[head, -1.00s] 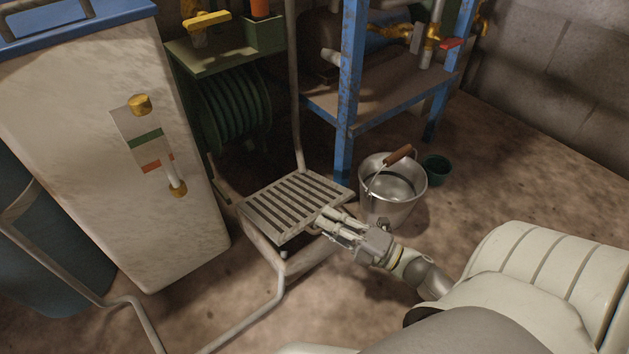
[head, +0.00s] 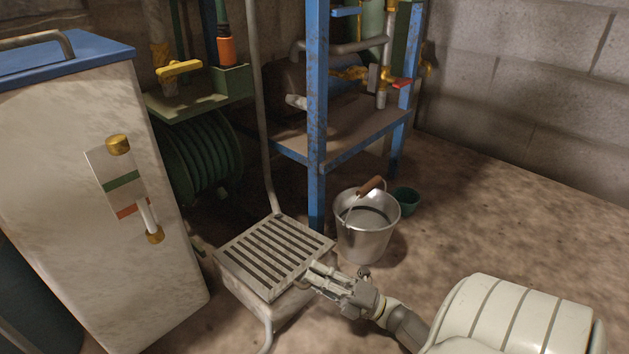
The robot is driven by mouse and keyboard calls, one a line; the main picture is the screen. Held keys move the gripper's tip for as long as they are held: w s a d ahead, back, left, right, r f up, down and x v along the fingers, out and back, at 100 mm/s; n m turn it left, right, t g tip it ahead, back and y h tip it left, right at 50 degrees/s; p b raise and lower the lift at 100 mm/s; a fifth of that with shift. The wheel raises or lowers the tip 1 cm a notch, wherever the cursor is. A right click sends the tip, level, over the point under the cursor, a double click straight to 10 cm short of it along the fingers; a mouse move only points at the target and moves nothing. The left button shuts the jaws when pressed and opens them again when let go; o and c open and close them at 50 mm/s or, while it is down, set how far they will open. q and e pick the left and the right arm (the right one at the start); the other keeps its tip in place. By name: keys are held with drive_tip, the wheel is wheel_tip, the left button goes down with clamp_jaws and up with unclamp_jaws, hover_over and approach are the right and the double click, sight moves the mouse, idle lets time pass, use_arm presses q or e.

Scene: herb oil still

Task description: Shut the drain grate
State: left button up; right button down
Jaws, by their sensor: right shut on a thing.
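The drain grate (head: 275,252) is a pale metal square with parallel slots, low at the centre-left of the head view. It lies over a pale box-like drain (head: 287,306) with a pipe below. My right gripper (head: 314,276) is at the grate's right-hand edge, its fingers shut on that edge. The fingers hide part of the edge, and I cannot tell whether the grate sits flush all round. My left gripper is not in view.
A metal bucket (head: 366,235) with a wooden-grip handle stands just right of the grate, a small green pot (head: 405,201) behind it. A blue-framed stand (head: 318,140) rises behind. A white tank (head: 95,200) stands left. Floor at the right is clear.

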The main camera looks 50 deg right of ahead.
drive_tip(key=shift+s+f, duration=0.1)
drive_tip(key=shift+s, duration=0.2)
drive_tip(key=c, duration=1.8)
unclamp_jaws()
drive_tip(key=shift+s+d, duration=0.1)
drive_tip(key=s+d, duration=0.2)
drive_tip(key=s, duration=0.2)
drive_tip(key=s+d, duration=0.2)
drive_tip(key=s, duration=0.2)
drive_tip(key=s+d+f, duration=0.1)
drive_tip(key=s+d, duration=0.1)
drive_tip(key=s, duration=0.3)
drive_tip(key=shift+d, duration=0.2)
